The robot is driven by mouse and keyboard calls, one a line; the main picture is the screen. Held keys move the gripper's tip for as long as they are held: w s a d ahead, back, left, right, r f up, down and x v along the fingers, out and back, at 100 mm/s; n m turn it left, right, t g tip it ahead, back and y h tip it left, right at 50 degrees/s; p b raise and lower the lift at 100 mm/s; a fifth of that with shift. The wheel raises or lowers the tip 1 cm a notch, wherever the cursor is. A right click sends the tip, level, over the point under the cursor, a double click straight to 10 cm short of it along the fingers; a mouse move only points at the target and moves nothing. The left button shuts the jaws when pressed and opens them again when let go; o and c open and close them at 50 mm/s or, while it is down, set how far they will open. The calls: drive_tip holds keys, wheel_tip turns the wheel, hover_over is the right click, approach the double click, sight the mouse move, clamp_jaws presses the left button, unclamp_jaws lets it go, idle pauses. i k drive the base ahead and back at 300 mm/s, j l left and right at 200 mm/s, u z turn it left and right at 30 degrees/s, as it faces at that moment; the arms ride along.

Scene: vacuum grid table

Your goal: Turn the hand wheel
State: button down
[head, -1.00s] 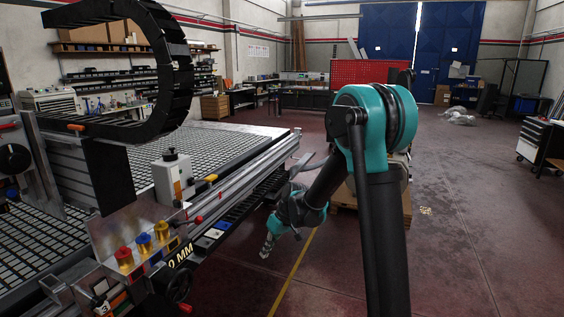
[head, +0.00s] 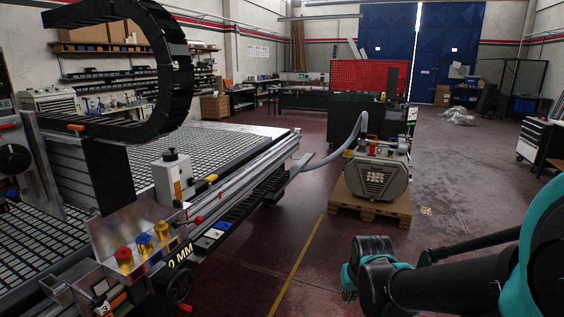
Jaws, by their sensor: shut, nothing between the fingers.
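A dark hand wheel (head: 178,284) stands upright on the front side of the grid table, below the "0 MM" marking. A red handle (head: 185,308) shows at its lower edge. Another dark round wheel or knob (head: 14,158) is on the machine at the far left, partly cut by the picture edge. My arm (head: 440,282) reaches in from the right edge, low in the picture, and ends in a teal and black joint well to the right of the hand wheel. My gripper cannot be made out; it is hidden behind or below that joint.
The grid table (head: 225,143) fills the left side. Brass, blue and red knobs (head: 143,245) sit on its front corner. A grey vacuum pump (head: 377,180) stands on a wooden pallet (head: 345,201), with a hose (head: 340,150) to the table. Floor between table and arm is clear.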

sight(179, 287)
drive_tip(key=k+j+u, duration=0.15)
drive_tip(key=j+u, duration=0.2)
drive_tip(key=j, duration=0.25)
drive_tip(key=j+u, duration=0.4)
drive_tip(key=j, duration=0.15)
